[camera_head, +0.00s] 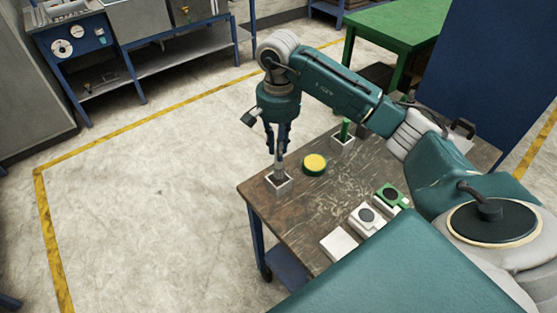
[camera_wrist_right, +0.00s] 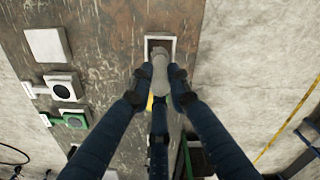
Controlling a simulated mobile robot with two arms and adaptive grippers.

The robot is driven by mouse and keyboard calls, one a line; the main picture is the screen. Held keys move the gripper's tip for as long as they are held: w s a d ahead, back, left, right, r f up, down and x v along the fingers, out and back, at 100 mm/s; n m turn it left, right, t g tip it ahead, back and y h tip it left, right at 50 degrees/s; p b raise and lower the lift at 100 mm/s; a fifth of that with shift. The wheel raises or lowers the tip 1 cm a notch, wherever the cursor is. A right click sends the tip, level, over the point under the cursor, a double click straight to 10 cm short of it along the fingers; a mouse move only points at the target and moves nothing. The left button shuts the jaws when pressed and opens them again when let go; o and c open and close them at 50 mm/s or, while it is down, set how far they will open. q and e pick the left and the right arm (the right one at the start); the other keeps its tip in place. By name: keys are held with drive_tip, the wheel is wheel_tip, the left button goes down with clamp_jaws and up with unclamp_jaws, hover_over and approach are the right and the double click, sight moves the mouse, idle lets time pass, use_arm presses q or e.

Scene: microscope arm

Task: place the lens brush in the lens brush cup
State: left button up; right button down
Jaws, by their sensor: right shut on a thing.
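My right gripper (camera_head: 280,150) points down over the left corner of the wooden table. It is shut on the lens brush (camera_head: 279,166), a grey, upright, slim piece. The brush's lower end is at the opening of a small white square cup (camera_head: 279,187); how deep it reaches inside cannot be told. In the right wrist view the brush (camera_wrist_right: 160,72) sits between the fingers (camera_wrist_right: 157,92), overlapping the near part of the white cup's rim (camera_wrist_right: 171,41). My left gripper is not in view.
On the table (camera_head: 295,218) are a yellow round piece (camera_head: 315,164), another white cup (camera_head: 343,142) with a green upright item, a green device (camera_head: 388,195), a white device (camera_head: 365,220) and a white square block (camera_head: 338,245). Open floor lies left of the table.

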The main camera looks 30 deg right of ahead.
sight(279, 164)
wheel_tip(279, 164, down, 2)
drive_tip(key=shift+f, duration=0.2)
wheel_tip(279, 164, down, 3)
drive_tip(key=shift+f+p, duration=0.1)
drive_tip(key=shift+p, duration=0.65)
drive_tip(key=shift+f, duration=0.2)
drive_tip(key=shift+f+b, duration=0.2)
drive_tip(key=shift+b, duration=0.15)
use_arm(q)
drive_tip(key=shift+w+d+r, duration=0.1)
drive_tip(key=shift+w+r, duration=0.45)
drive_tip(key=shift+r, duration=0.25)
use_arm(e)
drive_tip(key=c, duration=1.6)
unclamp_jaws()
drive_tip(key=shift+r, duration=0.1)
drive_tip(key=shift+c, duration=0.2)
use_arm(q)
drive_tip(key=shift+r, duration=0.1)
use_arm(e)
drive_tip(key=shift+r, duration=0.1)
